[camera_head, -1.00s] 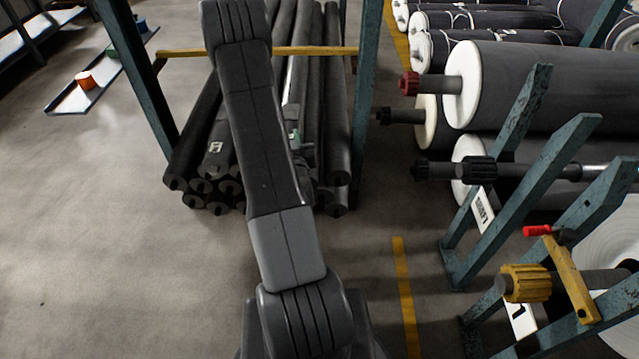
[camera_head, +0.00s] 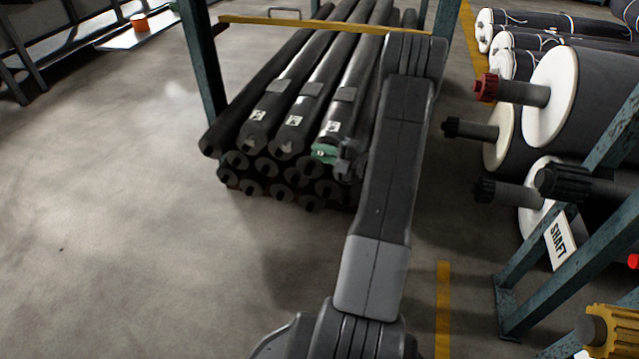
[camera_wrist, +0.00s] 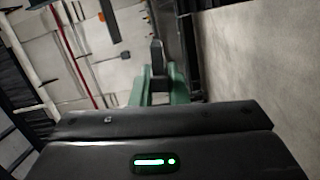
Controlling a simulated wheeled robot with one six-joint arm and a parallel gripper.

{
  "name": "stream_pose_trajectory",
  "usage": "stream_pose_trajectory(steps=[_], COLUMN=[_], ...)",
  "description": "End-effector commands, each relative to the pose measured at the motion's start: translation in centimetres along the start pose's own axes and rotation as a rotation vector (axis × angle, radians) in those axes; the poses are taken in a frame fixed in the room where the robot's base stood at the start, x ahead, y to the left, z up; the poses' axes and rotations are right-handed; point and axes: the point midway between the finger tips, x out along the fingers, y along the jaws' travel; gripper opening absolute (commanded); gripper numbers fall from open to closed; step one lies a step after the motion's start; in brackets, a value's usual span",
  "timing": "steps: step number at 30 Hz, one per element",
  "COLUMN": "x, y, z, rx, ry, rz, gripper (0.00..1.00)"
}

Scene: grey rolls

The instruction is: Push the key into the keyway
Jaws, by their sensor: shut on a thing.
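In the wrist view my gripper (camera_wrist: 159,85) has green fingers shut on a small dark upright bar, the key (camera_wrist: 157,56). In the head view the green fingers of my gripper (camera_head: 323,153) are in front of the near ends of a stack of dark shafts (camera_head: 295,115). The key is too small to make out there. Several shaft ends show dark notches, such as one shaft end (camera_head: 287,147) left of the gripper. I cannot tell which notch is the keyway, or whether the key touches a shaft.
A yellow bar (camera_head: 300,24) crosses the stack between teal posts (camera_head: 203,65). At right are large rolls (camera_head: 590,95) with protruding shaft ends and a rack with a SHAFT sign (camera_head: 559,243). Open grey floor (camera_head: 120,230) lies at the left.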

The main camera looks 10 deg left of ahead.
Motion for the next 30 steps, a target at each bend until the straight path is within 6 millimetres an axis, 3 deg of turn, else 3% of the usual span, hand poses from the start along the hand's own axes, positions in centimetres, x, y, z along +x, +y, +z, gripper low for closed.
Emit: stream_pose_trajectory(steps=[1,7,26,30], x=[-0.1,-0.4,-0.6,-0.4], y=[-2.0,-4.2,-4.5,-4.3], z=[-0.2,-1.4,-1.7,-0.8], rx=[-0.039,-0.135,-0.146,-0.147], ry=[0.045,0.172,0.194,0.195], rz=[-0.006,-0.013,-0.013,-0.013], gripper=[0.0,0.0,0.0,0.0])
